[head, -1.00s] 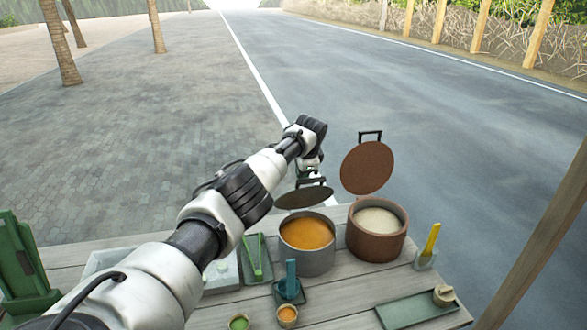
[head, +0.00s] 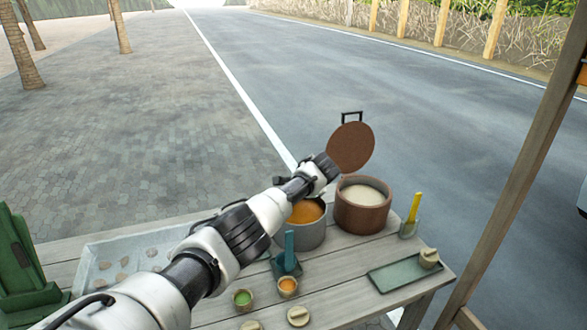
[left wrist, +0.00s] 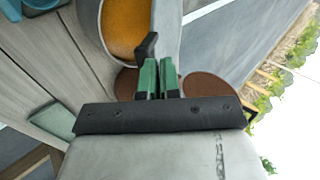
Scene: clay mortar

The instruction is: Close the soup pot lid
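The grey soup pot (head: 300,235) with orange soup (head: 305,211) stands on the table, partly behind my left arm. Its soup also shows in the left wrist view (left wrist: 125,30). I cannot make out its dark lid in the head view now; my arm covers that area. My left gripper (head: 326,167) is above the pot's far right side, near the brown lid. In the left wrist view its green fingers (left wrist: 159,65) are close together with nothing clearly between them. A black piece (left wrist: 146,46), perhaps a lid handle, is beside the fingertips. My right gripper is out of view.
A brown pot (head: 362,215) of pale soup stands right of the grey pot, its brown lid (head: 351,148) raised upright. A yellow-handled tool (head: 415,207), a green tray (head: 400,273), a blue-handled holder (head: 289,245) and small cups are nearby.

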